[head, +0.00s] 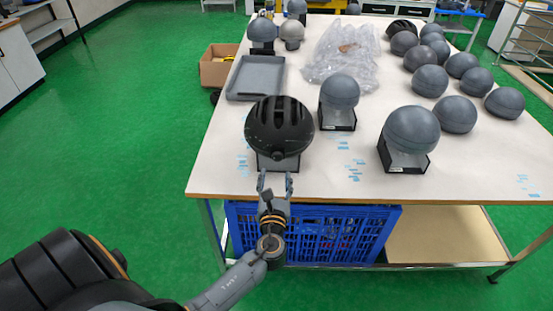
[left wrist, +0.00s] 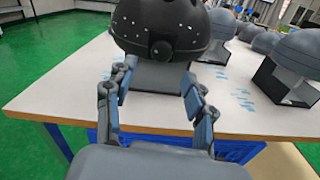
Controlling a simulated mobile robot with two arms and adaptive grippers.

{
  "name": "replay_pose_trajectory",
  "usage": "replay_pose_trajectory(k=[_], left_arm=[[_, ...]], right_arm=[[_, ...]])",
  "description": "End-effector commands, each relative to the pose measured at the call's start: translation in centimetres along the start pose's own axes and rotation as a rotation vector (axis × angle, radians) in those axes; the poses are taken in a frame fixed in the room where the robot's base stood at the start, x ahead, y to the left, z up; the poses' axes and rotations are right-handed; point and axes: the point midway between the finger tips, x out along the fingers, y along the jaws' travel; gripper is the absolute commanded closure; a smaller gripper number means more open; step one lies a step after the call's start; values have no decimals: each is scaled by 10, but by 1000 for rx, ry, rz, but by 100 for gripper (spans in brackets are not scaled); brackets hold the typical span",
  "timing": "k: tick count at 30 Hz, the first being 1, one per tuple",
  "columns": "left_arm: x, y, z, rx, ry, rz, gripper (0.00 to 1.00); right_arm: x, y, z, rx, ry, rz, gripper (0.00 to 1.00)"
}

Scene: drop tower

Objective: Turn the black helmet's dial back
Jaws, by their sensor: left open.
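The black helmet (head: 280,127) sits on a stand (head: 277,163) near the front left of the table, its vents facing up. The helmet also shows at the top of the left wrist view (left wrist: 165,25). Its round dial (left wrist: 161,50) is on the side facing me, low at the rim, and shows small in the head view (head: 278,154). My left gripper (head: 275,182) is open and empty, in front of the stand at the table's front edge. In the left wrist view its fingers (left wrist: 157,85) stand apart below the dial, not touching it. My right gripper is not in view.
Grey headforms on stands (head: 340,92) (head: 408,135) stand right of the helmet, with several loose grey domes (head: 455,114) beyond. A grey tray (head: 256,78) and plastic wrap (head: 343,55) lie behind. A blue crate (head: 315,232) is under the table (head: 480,185). Blue tape bits mark the bare front surface.

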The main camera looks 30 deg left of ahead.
Motion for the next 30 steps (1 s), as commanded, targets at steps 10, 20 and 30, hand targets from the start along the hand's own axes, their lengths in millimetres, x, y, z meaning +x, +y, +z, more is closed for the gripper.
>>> replay_pose_trajectory(k=[10,20,30], left_arm=[[62,0,0,-1,1,-1,46],[74,0,-1,-3,2,-1,46],[74,0,-1,-3,2,-1,89]], right_arm=[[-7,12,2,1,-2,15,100],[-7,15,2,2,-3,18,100],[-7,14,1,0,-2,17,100]])
